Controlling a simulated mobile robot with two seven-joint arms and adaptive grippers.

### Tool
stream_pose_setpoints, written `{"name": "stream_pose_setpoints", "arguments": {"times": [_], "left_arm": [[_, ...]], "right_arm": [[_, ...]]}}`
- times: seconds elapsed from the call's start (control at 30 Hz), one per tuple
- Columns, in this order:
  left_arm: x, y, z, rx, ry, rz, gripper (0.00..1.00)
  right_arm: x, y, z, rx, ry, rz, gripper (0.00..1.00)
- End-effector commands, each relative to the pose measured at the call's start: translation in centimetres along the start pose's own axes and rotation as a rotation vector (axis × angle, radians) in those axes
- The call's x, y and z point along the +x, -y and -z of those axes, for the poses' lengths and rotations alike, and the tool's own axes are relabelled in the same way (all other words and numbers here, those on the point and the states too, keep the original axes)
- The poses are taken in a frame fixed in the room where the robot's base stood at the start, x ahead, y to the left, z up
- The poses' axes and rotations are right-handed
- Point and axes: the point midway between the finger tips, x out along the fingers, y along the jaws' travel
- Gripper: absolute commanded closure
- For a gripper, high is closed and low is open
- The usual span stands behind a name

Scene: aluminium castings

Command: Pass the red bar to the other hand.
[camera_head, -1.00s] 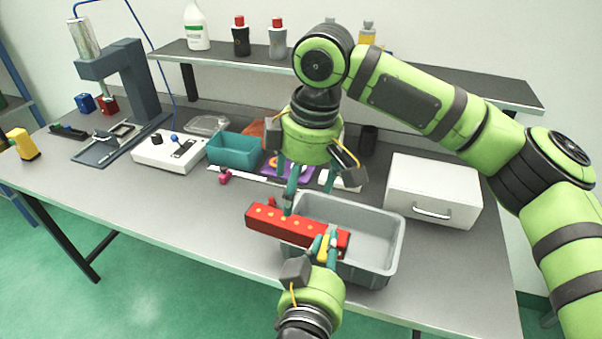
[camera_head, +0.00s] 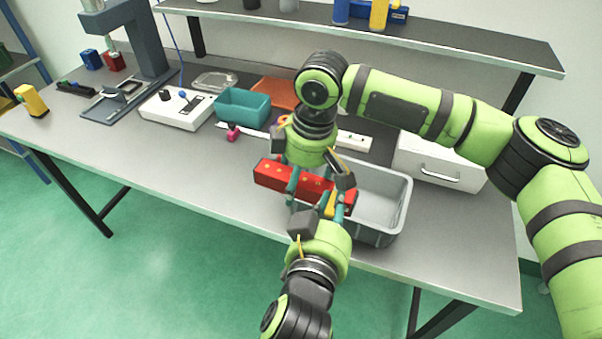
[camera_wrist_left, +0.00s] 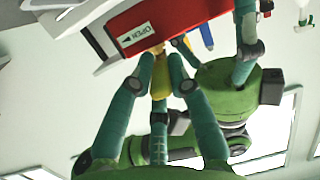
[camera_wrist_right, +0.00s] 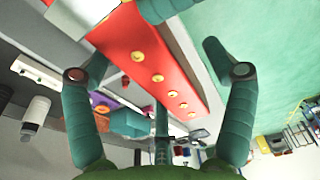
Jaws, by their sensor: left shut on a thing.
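The red bar (camera_head: 279,178) has a row of yellow dots on top and is held above the grey bin. My left gripper (camera_head: 328,202) comes from below and is shut on the bar near its right end. In the left wrist view the bar (camera_wrist_left: 180,14) shows an "OPEN" label, with a yellow part between the fingers. My right gripper (camera_head: 300,183) is above the bar with its fingers reaching down around its middle. In the right wrist view its fingers are wide apart on both sides of the bar (camera_wrist_right: 150,65), with visible gaps. The bar's right part is partly hidden.
The grey bin (camera_head: 398,215) is under and right of the grippers. A white drawer box (camera_head: 440,174) stands behind it. A teal tray (camera_head: 243,108), a pink object (camera_head: 233,133) and a white device (camera_head: 176,112) lie to the left. The table's front left is clear.

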Motion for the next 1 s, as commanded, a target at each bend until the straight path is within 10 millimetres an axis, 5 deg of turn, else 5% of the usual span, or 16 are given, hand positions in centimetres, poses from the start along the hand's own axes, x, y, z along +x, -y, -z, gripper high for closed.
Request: {"name": "stream_pose_setpoints", "arguments": {"times": [0.03,0.13,0.2,0.27,0.3,0.67,0.87,1.0], "left_arm": [[0.0,0.0,0.1,0.0,-0.003,0.0,1.0],[0.0,0.0,0.1,0.0,-0.003,0.0,1.0],[0.0,0.0,0.1,0.001,-0.003,0.001,1.0],[0.0,0.1,0.1,0.001,-0.002,0.002,0.7],[0.0,0.1,0.1,0.001,-0.002,0.002,0.58],[0.0,-0.2,-0.4,0.009,0.01,-0.001,0.58],[-0.6,-2.2,-5.7,0.11,0.128,-0.024,0.58],[1.3,-2.6,-12.8,0.201,0.249,-0.055,0.58]], "right_arm": [[0.0,0.0,0.0,0.0,0.0,0.0,0.39],[0.0,0.0,0.0,0.0,0.0,0.0,0.79],[0.0,0.0,0.0,0.0,0.001,0.0,0.81],[-0.1,0.0,0.0,0.0,0.0,-0.001,0.83],[-0.1,0.0,0.0,0.0,0.0,-0.001,0.92],[-0.1,0.0,0.0,0.0,-0.001,0.0,0.93],[-0.1,0.0,0.0,0.0,-0.001,0.0,0.93],[-0.1,0.0,0.0,0.0,-0.001,0.0,0.93]]}}
